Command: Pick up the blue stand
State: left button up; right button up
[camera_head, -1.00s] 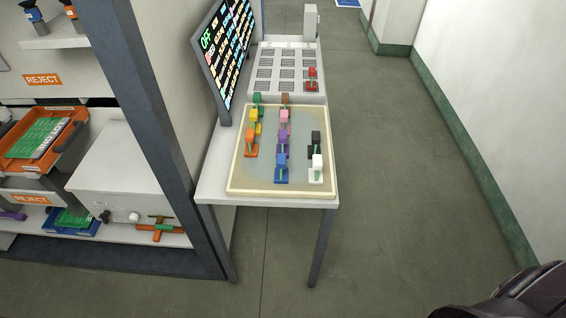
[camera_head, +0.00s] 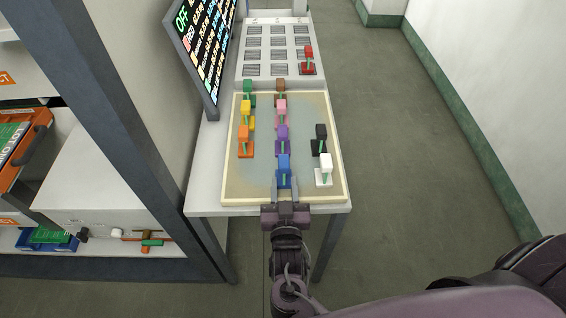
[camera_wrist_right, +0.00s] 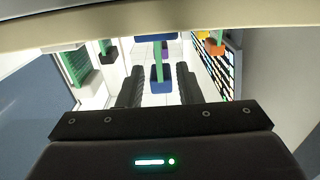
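The blue stand (camera_head: 284,163) is upright at the near edge of the tray (camera_head: 230,190), with a blue block on top, a green stem and a blue base. My right gripper (camera_head: 285,186) reaches in from the near side, its two fingers apart, one on each side of the stand's lower part. In the right wrist view the blue base (camera_wrist_right: 160,84) shows between the black fingers (camera_wrist_right: 159,88), with a gap on each side. I see no grip on it. My left gripper is not in view.
A purple stand (camera_head: 282,134) is just behind the blue one, and a white stand (camera_head: 325,166) is close on the right. Orange (camera_head: 244,136), yellow, green, pink, brown and black stands share the tray. A screen (camera_head: 205,50) rises at the left. A red stand (camera_head: 308,62) is on the rear panel.

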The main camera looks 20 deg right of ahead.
aim_at(283, 164)
jog(key=shift+w+d+r, duration=0.1)
jog(key=shift+w+d, duration=0.05)
jog(key=shift+w, duration=0.25)
jog(key=shift+w+d+r, duration=0.1)
jog(key=shift+w+r, duration=0.05)
jog(key=shift+w, duration=0.1)
jog(key=shift+w+r+p, duration=0.1)
jog(key=shift+w+p, duration=0.25)
jog(key=x, duration=0.5)
jog(key=shift+f+p, duration=0.2)
jog(key=shift+p, duration=0.2)
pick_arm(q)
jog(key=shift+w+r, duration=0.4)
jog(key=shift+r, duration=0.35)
pick_arm(e)
jog(key=shift+c, duration=0.4)
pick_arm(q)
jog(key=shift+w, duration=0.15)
pick_arm(e)
grip_shut()
